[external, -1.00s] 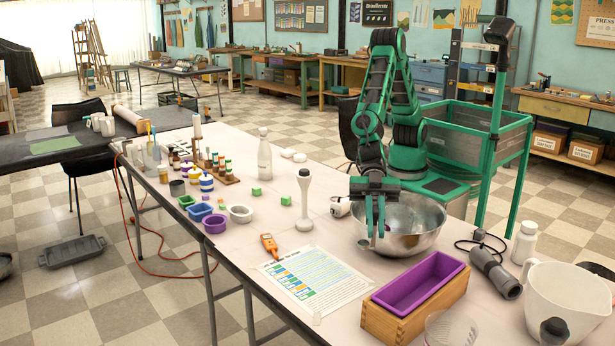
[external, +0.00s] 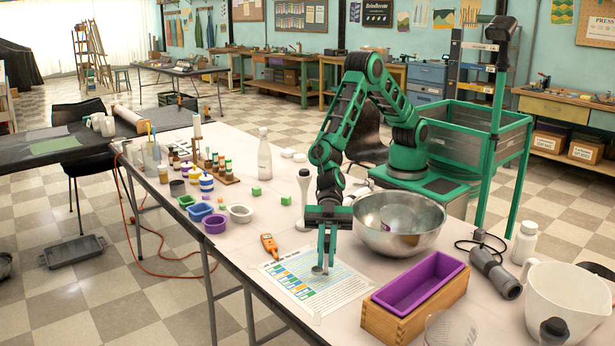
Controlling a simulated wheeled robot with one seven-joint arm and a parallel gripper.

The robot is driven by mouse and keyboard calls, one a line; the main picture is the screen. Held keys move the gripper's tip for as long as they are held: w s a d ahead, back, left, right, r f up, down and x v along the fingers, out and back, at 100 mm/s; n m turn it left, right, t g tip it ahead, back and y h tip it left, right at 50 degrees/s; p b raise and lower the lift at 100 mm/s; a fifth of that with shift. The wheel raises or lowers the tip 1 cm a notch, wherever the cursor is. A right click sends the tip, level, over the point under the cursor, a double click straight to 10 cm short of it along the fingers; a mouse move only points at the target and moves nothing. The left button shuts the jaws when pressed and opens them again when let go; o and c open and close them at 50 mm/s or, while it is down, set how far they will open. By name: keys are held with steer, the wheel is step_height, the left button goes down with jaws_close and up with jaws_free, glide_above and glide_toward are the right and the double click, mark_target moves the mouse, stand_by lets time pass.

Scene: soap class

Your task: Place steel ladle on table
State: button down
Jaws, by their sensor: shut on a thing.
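My gripper (external: 325,262) points down in front of the steel bowl, low over the printed sheet on the table (external: 250,245). It is shut on the steel ladle (external: 318,271). Only a small round grey end of the ladle shows at the fingertips, over the sheet; the rest is hidden by the fingers or too small to make out. I cannot tell whether the ladle touches the sheet. The large steel mixing bowl (external: 412,240) stands just right of my gripper.
The printed sheet (external: 300,292) lies flat under my gripper. A wooden mould with purple liner (external: 415,290) is at right front. Bare table lies left of the sheet.

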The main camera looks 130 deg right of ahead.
steer(key=shift+f, duration=1.2)
steer(key=shift+f, duration=0.1)
steer(key=c, duration=1.8)
jaws_free()
steer(key=v, duration=1.2)
